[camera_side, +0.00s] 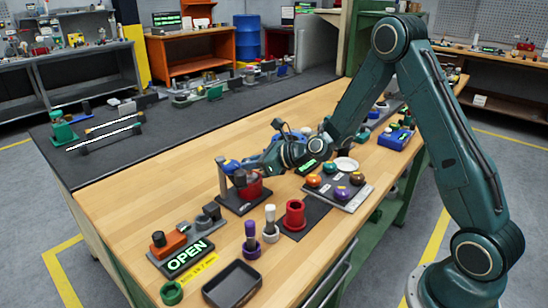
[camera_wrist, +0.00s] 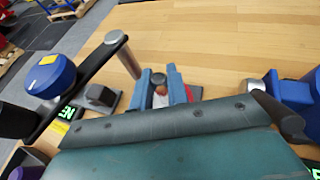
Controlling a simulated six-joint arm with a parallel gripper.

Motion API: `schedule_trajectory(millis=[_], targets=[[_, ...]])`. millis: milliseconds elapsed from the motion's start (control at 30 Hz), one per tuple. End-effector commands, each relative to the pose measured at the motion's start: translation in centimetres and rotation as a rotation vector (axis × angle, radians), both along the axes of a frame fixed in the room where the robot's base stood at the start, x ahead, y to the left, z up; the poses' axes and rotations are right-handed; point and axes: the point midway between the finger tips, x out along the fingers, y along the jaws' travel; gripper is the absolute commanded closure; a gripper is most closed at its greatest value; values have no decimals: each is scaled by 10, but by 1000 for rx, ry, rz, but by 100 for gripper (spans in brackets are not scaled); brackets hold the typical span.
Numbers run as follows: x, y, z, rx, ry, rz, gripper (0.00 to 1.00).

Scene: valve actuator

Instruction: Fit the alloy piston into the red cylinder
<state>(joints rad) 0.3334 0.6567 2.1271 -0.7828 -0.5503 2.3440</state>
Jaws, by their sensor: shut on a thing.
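A red cylinder (camera_side: 251,188) stands on a dark base with an upright metal post, at the middle of the bench in the side view. My gripper (camera_side: 233,166) is directly over this stand, its blue fingers low and close to the cylinder. In the wrist view my gripper (camera_wrist: 167,88) has its two blue fingers close together around a small thing. A dark grey round part (camera_side: 239,179) shows just under the fingers; it appears to be the alloy piston. Whether it is inside the cylinder or beside it cannot be told. A second red, flanged cylinder (camera_side: 295,215) stands nearer the front.
The metal post (camera_wrist: 123,55) rises close left of my fingers in the wrist view. White (camera_side: 270,222) and purple (camera_side: 250,238) upright parts, a black tray (camera_side: 232,285) and an OPEN sign (camera_side: 188,258) stand in front. The wood behind the stand is mostly clear.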

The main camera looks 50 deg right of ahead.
Motion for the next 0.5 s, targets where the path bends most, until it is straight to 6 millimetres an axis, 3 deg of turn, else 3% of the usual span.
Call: schedule_trajectory(millis=[500], targets=[[0, 0, -7, 0, -2, -1, 100]])
